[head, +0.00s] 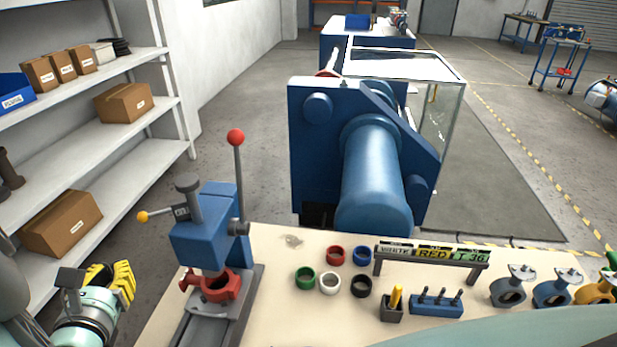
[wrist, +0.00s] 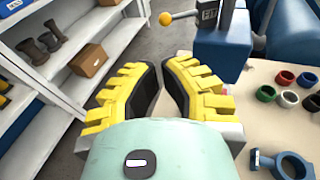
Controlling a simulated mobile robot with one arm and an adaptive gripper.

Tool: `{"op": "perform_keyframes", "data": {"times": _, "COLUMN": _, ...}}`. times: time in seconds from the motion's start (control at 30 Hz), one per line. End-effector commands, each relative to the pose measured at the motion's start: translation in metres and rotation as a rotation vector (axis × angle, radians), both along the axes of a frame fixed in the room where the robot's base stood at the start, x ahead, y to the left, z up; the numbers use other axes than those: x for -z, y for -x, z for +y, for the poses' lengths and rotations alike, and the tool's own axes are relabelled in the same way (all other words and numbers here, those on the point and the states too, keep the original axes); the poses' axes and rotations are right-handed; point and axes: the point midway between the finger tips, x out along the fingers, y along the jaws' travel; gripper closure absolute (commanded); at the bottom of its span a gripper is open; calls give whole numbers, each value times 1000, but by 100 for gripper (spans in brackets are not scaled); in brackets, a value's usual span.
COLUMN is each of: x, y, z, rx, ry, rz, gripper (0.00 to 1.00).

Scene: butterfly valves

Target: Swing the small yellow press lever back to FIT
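The press (head: 205,235) is a blue block at the left end of the bench. Its small lever ends in a yellow ball (head: 143,217) and sticks out to the left beside a small dark lettered plate (head: 181,211), whose words I cannot read. In the wrist view the yellow ball (wrist: 165,19) is at the top, beyond my fingertips. My gripper (head: 122,272) is low and left of the press, apart from the lever. In the wrist view its yellow fingers (wrist: 160,68) have a narrow gap between them, with nothing held.
A red-knobbed lever (head: 237,150) rises beside the press. A red valve body (head: 215,287) sits under it. Coloured rings (head: 330,283) and a sign rack (head: 432,256) are on the bench. Shelves with boxes (head: 125,102) stand left; floor shows between shelves and press.

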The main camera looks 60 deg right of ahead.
Motion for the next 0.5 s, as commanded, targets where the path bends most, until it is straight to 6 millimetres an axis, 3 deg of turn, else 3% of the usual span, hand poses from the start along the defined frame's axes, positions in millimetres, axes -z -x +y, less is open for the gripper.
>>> {"op": "perform_keyframes", "data": {"times": 0.5, "x": 2, "y": -25, "z": -25, "rx": 5, "ry": 3, "rz": -2, "gripper": 100}}
